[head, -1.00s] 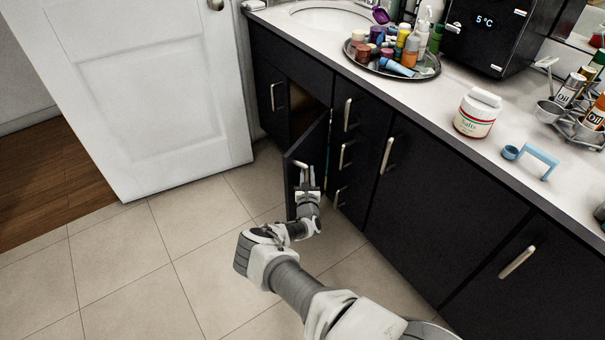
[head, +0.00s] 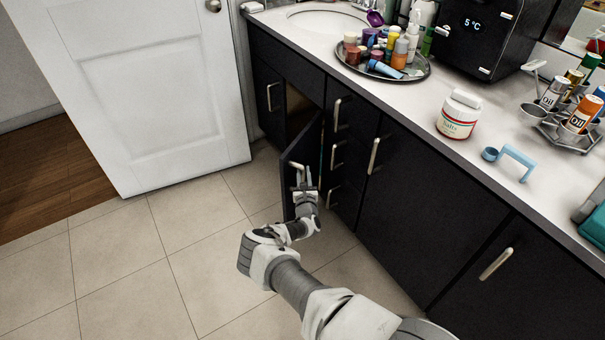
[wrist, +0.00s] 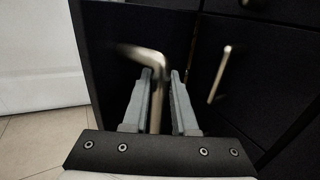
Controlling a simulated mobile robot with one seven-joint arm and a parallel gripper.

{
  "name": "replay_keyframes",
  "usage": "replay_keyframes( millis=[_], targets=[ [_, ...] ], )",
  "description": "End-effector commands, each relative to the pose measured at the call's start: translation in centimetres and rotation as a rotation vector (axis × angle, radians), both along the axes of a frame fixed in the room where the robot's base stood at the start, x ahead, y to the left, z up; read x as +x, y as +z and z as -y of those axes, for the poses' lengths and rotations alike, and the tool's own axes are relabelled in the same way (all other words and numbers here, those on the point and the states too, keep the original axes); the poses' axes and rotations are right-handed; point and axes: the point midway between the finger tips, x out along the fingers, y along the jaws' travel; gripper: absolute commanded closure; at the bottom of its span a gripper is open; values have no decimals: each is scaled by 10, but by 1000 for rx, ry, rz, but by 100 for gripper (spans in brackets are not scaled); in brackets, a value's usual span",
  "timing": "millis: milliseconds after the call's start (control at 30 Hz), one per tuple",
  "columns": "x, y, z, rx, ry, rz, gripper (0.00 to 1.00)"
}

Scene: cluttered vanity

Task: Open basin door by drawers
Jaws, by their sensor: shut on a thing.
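The basin door (head: 302,160) is a dark cabinet door below the sink (head: 328,17), beside the column of drawers (head: 345,150). It stands ajar, swung out from the cabinet, with a dark opening (head: 300,112) behind it. My gripper (head: 304,176) is at the door's outer face, shut on its metal handle (head: 296,165). In the wrist view the handle (wrist: 155,85) runs between the two grey fingers (wrist: 161,98). The door panel (wrist: 125,35) fills the area behind them, and its lower part is hidden by my gripper.
A white room door (head: 130,90) stands open at the left. Drawer handles (head: 336,155) stick out close to the right of the basin door. Tiled floor (head: 150,270) is clear at the left and front. The counter holds a tray of bottles (head: 425,72).

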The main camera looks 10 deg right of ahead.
Motion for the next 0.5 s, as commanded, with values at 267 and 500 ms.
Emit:
replay_keyframes(
  millis=[267,500],
  targets=[
    [0,0,0,0,1,-1,100],
    [0,0,0,0,1,0,44]
  ],
)
